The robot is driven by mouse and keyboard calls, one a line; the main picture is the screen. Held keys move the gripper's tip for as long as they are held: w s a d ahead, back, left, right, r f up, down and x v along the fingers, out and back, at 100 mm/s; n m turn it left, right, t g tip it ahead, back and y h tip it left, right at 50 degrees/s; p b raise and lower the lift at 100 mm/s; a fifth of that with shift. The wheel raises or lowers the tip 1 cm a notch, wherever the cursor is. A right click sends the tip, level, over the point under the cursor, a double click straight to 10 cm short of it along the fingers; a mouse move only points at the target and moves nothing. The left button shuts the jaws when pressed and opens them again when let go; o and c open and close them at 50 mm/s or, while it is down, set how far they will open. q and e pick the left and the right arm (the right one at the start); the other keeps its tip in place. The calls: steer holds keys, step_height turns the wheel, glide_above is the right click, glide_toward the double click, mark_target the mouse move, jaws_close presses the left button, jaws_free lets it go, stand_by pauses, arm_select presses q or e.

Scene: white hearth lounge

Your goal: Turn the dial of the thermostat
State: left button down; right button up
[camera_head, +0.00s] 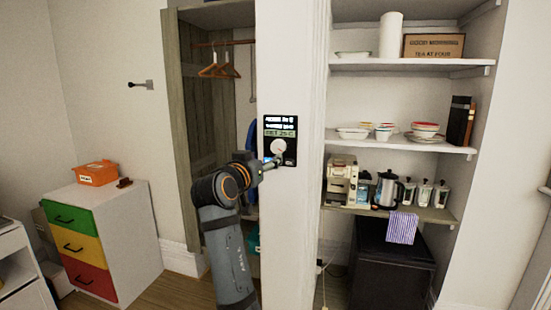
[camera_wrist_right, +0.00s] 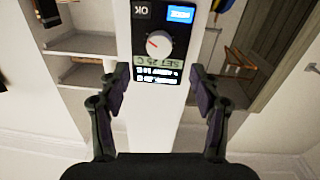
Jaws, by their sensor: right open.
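The thermostat (camera_head: 291,130) is a black panel on a white pillar, with white text lines, a green line that seems to read SET 25 C, and a pale round dial (camera_head: 279,147). My right gripper (camera_head: 273,161) is at the panel's lower left part in the head view and hides a little of it. In the right wrist view the panel is upside down; the dial (camera_wrist_right: 158,44) shows a red pointer mark. The open fingers of the right gripper (camera_wrist_right: 160,90) are apart on either side of the panel, with nothing between them touching the dial. My left gripper is not in view.
Right of the pillar (camera_head: 291,220) are shelves (camera_head: 385,65) with bowls, a kettle (camera_head: 387,190) and jars. Left is an open wardrobe (camera_head: 193,120) with hangers. A drawer unit (camera_head: 138,225) with an orange box (camera_head: 96,174) stands at the left.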

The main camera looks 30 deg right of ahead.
mark_target(277, 149)
steer(key=p+x, duration=0.3)
steer(key=x, duration=0.6)
steer(key=shift+w+d, duration=0.15)
steer(key=shift+d, duration=0.1)
steer(key=c, duration=1.2)
